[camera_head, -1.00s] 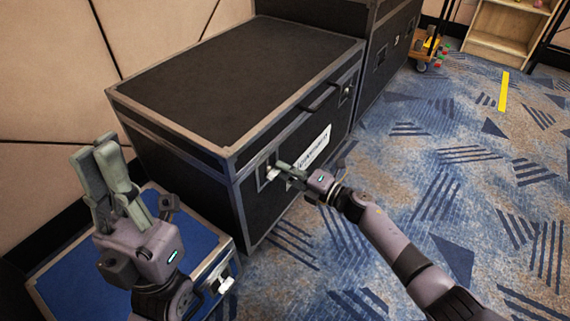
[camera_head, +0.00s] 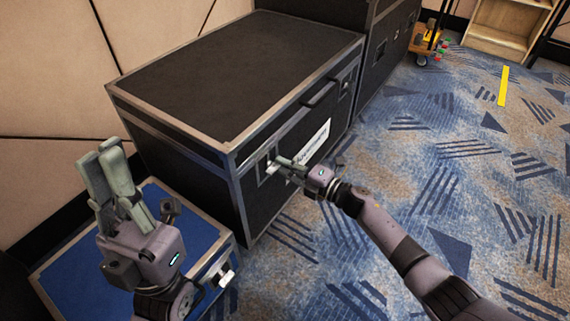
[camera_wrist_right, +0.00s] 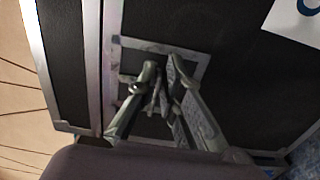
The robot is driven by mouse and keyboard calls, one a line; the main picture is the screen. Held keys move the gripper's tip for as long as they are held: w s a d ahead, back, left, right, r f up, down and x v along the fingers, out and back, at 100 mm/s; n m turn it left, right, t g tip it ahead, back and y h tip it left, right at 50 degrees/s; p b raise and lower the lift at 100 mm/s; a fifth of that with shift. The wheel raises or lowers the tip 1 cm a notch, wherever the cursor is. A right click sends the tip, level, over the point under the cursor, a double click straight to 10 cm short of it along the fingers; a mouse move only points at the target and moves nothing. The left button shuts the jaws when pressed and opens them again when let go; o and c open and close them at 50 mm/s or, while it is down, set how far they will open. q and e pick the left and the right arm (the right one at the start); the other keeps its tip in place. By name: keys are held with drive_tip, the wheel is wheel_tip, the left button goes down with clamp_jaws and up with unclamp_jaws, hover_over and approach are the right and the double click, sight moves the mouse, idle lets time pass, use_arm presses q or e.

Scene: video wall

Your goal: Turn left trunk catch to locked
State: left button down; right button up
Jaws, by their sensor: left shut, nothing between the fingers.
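The black trunk (camera_head: 235,85) with metal edges stands against the wall. Its left catch (camera_head: 271,164) is on the front face, in a square metal recess near the left corner. My right gripper (camera_head: 280,165) is at this catch. In the right wrist view, its fingertips (camera_wrist_right: 163,70) are close together on either side of the catch's small metal piece (camera_wrist_right: 158,95), which they partly hide. Which way the catch is turned cannot be told. My left gripper (camera_head: 104,158) is shut and empty, pointing up above the blue case at the left.
The blue case (camera_head: 75,262) with metal edges and a latch stands in front of the trunk at the left. The trunk has a handle (camera_head: 322,94) and a right catch (camera_head: 346,86). The patterned carpet (camera_head: 440,190) is clear at the right.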

drive_tip(key=o, duration=0.3)
drive_tip(key=shift+w+a+r, duration=0.15)
drive_tip(key=shift+a+r, duration=0.1)
drive_tip(key=shift+a, duration=0.1)
drive_tip(key=shift+o, duration=0.2)
drive_tip(key=shift+d+f, duration=0.1)
drive_tip(key=v, duration=1.2)
drive_tip(key=shift+d, duration=0.1)
